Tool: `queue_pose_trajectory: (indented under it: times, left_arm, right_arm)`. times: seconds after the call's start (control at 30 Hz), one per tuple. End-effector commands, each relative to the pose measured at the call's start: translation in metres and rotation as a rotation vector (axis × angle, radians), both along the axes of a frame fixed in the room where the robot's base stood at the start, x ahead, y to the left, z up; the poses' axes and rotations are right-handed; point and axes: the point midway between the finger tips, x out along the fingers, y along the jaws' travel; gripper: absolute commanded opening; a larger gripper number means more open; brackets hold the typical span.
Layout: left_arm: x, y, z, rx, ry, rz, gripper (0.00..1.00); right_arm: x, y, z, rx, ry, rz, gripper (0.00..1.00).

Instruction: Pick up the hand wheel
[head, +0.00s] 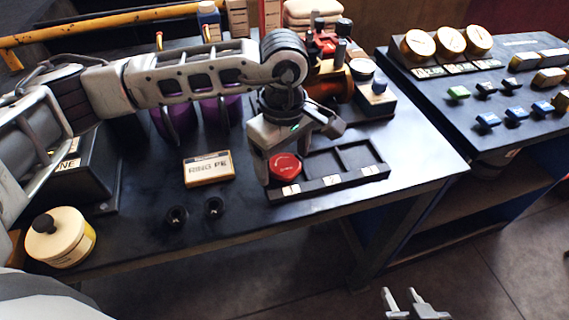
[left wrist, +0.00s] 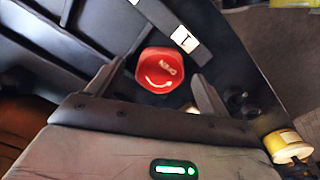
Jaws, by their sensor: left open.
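The hand wheel looks like a red round knob (head: 286,168) with white markings on top. It sits in the left compartment, labelled 1, of a black tray (head: 330,186) on the dark bench. In the left wrist view the red hand wheel (left wrist: 160,70) lies between and just beyond the fingers. My left gripper (head: 280,158) is open and points down over the hand wheel, one finger on its left side; contact cannot be told. The left wrist view shows the open left gripper (left wrist: 155,84) empty. My right gripper (head: 402,293) is at the bottom edge, fingers apart and empty.
The tray's other compartments look empty. A labelled box (head: 208,170) and two small black pieces (head: 196,210) lie left of the tray. A cream round container (head: 60,238) stands at front left. A red and brass device (head: 330,75) stands behind. A control panel (head: 490,90) is at right.

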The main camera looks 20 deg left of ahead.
Motion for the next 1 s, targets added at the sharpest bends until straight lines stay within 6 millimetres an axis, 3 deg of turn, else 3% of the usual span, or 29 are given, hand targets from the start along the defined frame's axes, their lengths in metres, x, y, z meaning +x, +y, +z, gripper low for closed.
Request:
queue_pose_trajectory:
  times: [0.07,0.27,0.3,0.67,0.87,1.0]
  left_arm:
    - [0.0,0.0,0.0,0.0,0.0,0.0,0.79]
    - [0.0,0.0,0.0,0.0,0.0,0.0,0.24]
    - [0.0,0.0,0.0,0.0,0.0,0.0,0.22]
    - [0.001,-0.001,0.006,-0.003,-0.003,0.0,0.22]
    - [0.001,-0.001,0.03,-0.003,-0.007,-0.001,0.22]
    - [-0.016,-0.017,0.058,-0.004,-0.007,-0.008,0.22]
  right_arm:
    - [0.001,0.0,0.0,0.0,-0.002,0.001,0.36]
    - [0.001,0.0,0.001,0.001,-0.003,0.0,0.36]
    - [0.001,0.0,0.001,0.001,-0.004,0.0,0.36]
    - [0.002,0.002,0.0,0.009,-0.005,-0.004,0.36]
    - [0.001,0.003,-0.007,0.021,-0.006,-0.008,0.36]
    - [0.0,0.005,-0.006,0.033,-0.006,-0.012,0.36]
